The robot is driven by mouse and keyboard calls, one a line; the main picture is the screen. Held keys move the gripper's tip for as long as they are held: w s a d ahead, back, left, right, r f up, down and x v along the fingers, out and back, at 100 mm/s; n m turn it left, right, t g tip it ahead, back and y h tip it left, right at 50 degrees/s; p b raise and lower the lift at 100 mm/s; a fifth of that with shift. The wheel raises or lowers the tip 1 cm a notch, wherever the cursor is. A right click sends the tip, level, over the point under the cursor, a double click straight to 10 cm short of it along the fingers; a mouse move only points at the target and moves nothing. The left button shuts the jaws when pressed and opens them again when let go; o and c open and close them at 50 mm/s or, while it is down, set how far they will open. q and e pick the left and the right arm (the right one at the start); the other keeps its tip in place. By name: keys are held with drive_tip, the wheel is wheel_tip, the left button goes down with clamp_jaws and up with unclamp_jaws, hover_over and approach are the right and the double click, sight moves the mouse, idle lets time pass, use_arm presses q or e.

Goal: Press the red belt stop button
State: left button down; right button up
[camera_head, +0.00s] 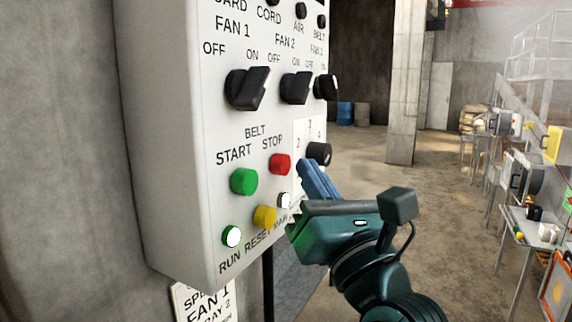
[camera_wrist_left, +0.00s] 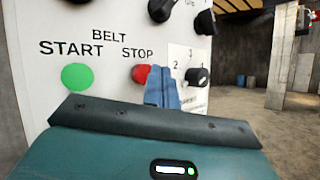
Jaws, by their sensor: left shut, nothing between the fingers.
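The red belt stop button (camera_head: 280,164) sits on the front of a white control box, under the word STOP and right of the green start button (camera_head: 243,181). My left gripper (camera_head: 303,166) is shut and empty, its blue fingertips just right of the red button in the head view, with a small gap between. In the left wrist view, the fingertips (camera_wrist_left: 158,70) stand in front of the right edge of the red button (camera_wrist_left: 139,74) and hide part of it. I cannot tell whether they touch the panel. My right gripper is not in view.
The white control box (camera_head: 165,130) also carries black fan knobs (camera_head: 247,88), a numbered black knob (camera_head: 319,152), a yellow reset button (camera_head: 265,217) and a lit run lamp (camera_head: 232,236). A concrete wall (camera_head: 60,130) is at the left. Open floor lies to the right.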

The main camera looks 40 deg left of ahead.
use_arm(q)
drive_tip(key=shift+a, duration=0.15)
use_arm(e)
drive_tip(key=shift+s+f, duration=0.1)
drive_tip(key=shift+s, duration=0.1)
use_arm(q)
drive_tip(key=shift+s+a, duration=0.15)
drive_tip(key=shift+a, duration=0.15)
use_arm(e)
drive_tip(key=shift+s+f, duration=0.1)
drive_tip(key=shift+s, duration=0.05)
